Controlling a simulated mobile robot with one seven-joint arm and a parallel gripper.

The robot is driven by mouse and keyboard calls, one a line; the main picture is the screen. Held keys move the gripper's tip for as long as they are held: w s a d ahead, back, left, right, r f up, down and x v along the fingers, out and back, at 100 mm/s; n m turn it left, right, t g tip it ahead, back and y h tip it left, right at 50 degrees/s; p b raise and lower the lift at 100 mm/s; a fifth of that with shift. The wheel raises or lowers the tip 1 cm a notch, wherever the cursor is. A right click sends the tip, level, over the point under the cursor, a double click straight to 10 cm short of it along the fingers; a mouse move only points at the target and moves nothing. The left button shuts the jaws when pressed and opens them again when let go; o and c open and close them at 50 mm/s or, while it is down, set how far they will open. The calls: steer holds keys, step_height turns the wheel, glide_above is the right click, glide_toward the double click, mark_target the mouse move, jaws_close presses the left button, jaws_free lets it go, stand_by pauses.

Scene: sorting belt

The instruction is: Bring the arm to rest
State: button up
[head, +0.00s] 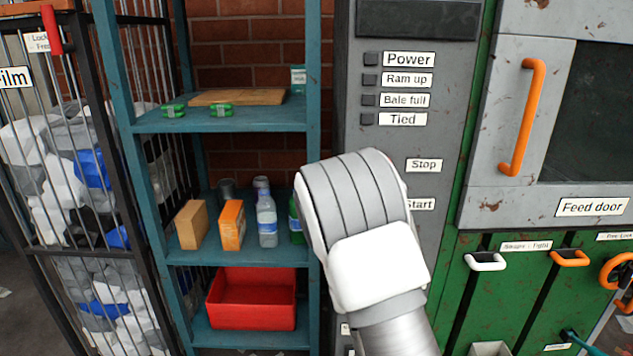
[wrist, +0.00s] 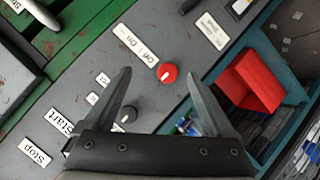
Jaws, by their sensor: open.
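My arm (head: 365,240) rises in front of the grey control panel in the head view, with a white and grey link bent at the top. It hides part of the panel around the Start label. My gripper (wrist: 160,85) shows in the wrist view with its two dark fingers spread apart and nothing between them. Beyond the fingers are the panel (wrist: 75,100), a red knob (wrist: 167,73) beside an "On" label, and a dark knob (wrist: 126,115). The gripper itself does not show in the head view.
A teal shelf (head: 222,124) left of my arm holds a board, bottles, boxes and a red bin (head: 252,298). A wire cage (head: 75,170) of bags stands at far left. The green baler's feed door (head: 590,130) with its orange handle (head: 523,118) is at right.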

steer(key=s+a+r+m+g+y+p, duration=0.2)
steer(key=s+r, duration=0.1)
steer(key=r, duration=0.7)
steer(key=s+a+r+m+g+y+p, duration=0.2)
steer(key=s+r, duration=0.1)
steer(key=r, duration=0.7)
steer(key=s+d+r+g+p, duration=0.1)
steer(key=s+r, duration=0.5)
steer(key=s, duration=0.2)
steer(key=s+d+r+m+g+p, duration=0.1)
steer(key=s+d+r, duration=0.1)
steer(key=s+r, duration=0.3)
steer(key=s, duration=0.3)
steer(key=shift+s+r+m, duration=0.15)
steer(key=shift+r+m, duration=0.15)
steer(key=shift+r, duration=0.1)
